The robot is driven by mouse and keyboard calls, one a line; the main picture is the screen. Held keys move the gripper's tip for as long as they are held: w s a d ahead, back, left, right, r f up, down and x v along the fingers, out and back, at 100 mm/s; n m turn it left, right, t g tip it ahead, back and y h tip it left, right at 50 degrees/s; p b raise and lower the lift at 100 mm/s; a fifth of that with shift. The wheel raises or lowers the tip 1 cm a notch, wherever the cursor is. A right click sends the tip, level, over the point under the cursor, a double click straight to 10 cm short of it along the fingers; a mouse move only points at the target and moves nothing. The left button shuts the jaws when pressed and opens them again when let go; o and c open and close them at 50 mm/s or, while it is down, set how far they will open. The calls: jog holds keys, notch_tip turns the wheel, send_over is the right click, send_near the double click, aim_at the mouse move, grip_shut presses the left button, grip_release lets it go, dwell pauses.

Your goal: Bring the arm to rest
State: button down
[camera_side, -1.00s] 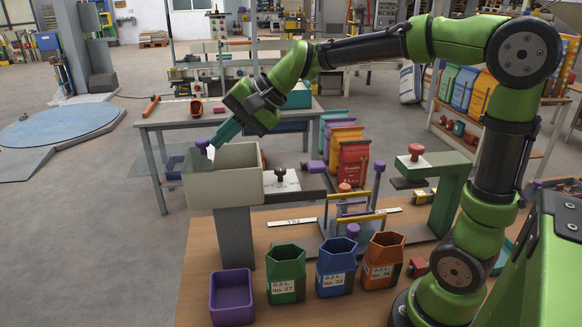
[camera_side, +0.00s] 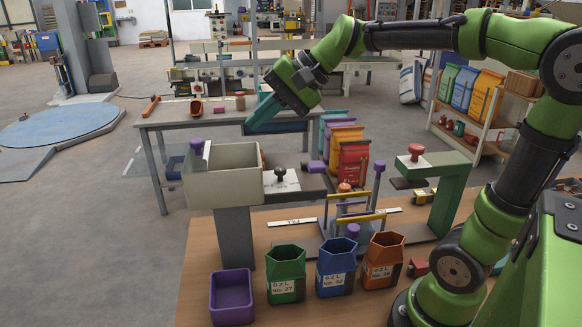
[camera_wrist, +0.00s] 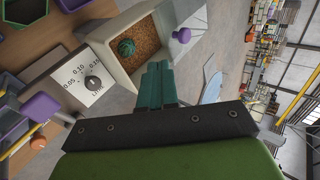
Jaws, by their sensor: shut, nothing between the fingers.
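My gripper (camera_side: 252,126) has teal fingers and is shut and empty. It hangs tilted in the air above and to the right of the beige hopper (camera_side: 222,191), clear of it. In the wrist view the closed fingers (camera_wrist: 158,70) point toward the hopper (camera_wrist: 108,54), which holds brown grain with a round green thing in it. A purple knob (camera_side: 197,146) on a white part stands at the hopper's left rim, apart from my fingers. The side view hides the inside of the hopper.
On the front table, green (camera_side: 286,275), blue (camera_side: 336,268) and orange (camera_side: 383,262) containers and a purple tray (camera_side: 232,297) stand in front. A dial plate (camera_side: 283,180) is right of the hopper. Filled sacks (camera_side: 353,165) stand behind. The air above the table is mostly free.

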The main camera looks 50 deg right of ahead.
jog(key=s+f+n+h, duration=0.3)
jog(key=s+f+n, duration=0.4)
jog(key=s, duration=0.7)
notch_tip(320, 180, down, 3)
jog(key=shift+s+r+g, duration=0.1)
jog(key=shift+s+g, duration=0.2)
jog(key=shift+s, duration=0.05)
